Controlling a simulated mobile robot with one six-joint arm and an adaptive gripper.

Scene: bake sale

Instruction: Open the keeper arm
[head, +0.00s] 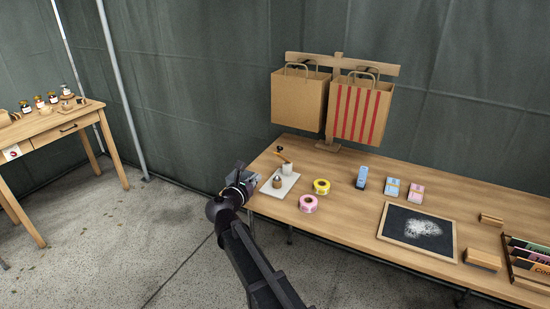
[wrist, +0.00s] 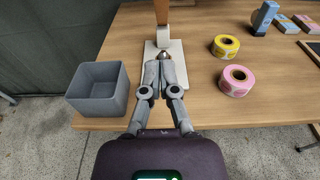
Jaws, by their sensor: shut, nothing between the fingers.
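A small stand with a pale base plate (head: 282,183) sits near the left end of the table. It carries a white cylinder (head: 288,168), a small brown piece (head: 277,182) and a raised wooden arm (head: 285,156) with a dark end, which looks like the keeper arm. In the wrist view the brown arm (wrist: 161,12) rises at the top above the pale base (wrist: 179,70). My gripper (wrist: 158,60) is shut and empty, its fingertips over the base and partly hiding the small brown piece.
A grey open bin (wrist: 98,92) stands left of my gripper at the table edge. Yellow (head: 321,187) and pink (head: 308,204) tape rolls lie right of the stand. Paper bags (head: 300,98) hang behind. A chalkboard (head: 417,233) lies further right.

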